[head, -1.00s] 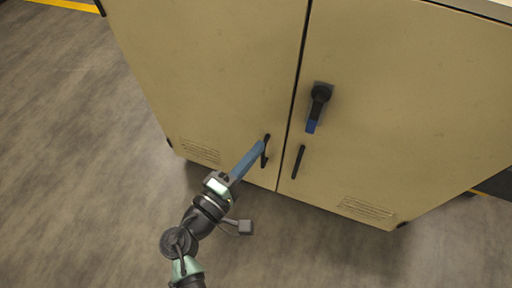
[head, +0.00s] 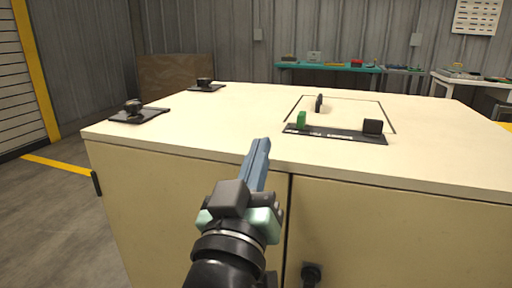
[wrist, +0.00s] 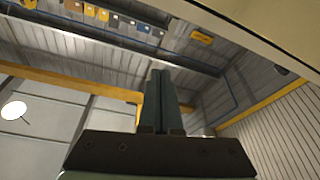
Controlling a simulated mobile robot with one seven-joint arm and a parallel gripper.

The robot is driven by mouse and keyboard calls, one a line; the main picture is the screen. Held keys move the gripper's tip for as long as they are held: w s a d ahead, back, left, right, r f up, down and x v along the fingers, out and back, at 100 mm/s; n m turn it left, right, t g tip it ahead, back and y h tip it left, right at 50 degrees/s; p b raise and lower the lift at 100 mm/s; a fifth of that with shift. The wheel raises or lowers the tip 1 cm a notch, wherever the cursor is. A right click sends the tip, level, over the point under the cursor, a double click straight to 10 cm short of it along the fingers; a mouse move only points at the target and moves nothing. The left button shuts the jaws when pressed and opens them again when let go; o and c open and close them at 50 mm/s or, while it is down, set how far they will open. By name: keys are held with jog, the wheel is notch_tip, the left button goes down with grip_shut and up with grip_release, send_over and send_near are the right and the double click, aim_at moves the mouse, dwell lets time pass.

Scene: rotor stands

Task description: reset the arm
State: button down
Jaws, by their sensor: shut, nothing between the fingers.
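My gripper (head: 262,145) is in the middle of the head view, in front of the cream cabinet (head: 190,205). Its long blue fingers point up and forward, with the tips near the front edge of the cabinet top. The fingers are together with nothing between them. In the wrist view the shut fingers (wrist: 158,95) point up toward the ceiling. A dark rotary handle (head: 311,272) shows at the bottom of the head view on the right door.
The cabinet top carries a black strip (head: 335,134) with a green block (head: 301,120) and a black block (head: 372,127). Two dark knobbed plates (head: 139,115) (head: 206,86) lie at left. A teal bench (head: 328,68) stands behind. Floor at left is clear.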

jog(key=s+r+t+y+p, duration=0.1)
jog(key=s+r+t, duration=0.1)
jog(key=s+r, duration=0.35)
jog(key=s+r+t+y+p, duration=0.1)
jog(key=s+r+t+y, duration=0.15)
jog(key=r, duration=0.65)
jog(key=s+r+t+y+p, duration=0.1)
jog(key=s+r+t, duration=0.1)
jog(key=s+r, duration=0.4)
notch_tip(320, 180, up, 33)
jog(key=w+p, duration=0.1)
jog(key=p, duration=3.1)
jog(key=shift+w+a+m, duration=0.2)
jog(key=shift+w+m, duration=0.05)
jog(key=shift+m, duration=0.15)
jog(key=shift+d+f, duration=0.1)
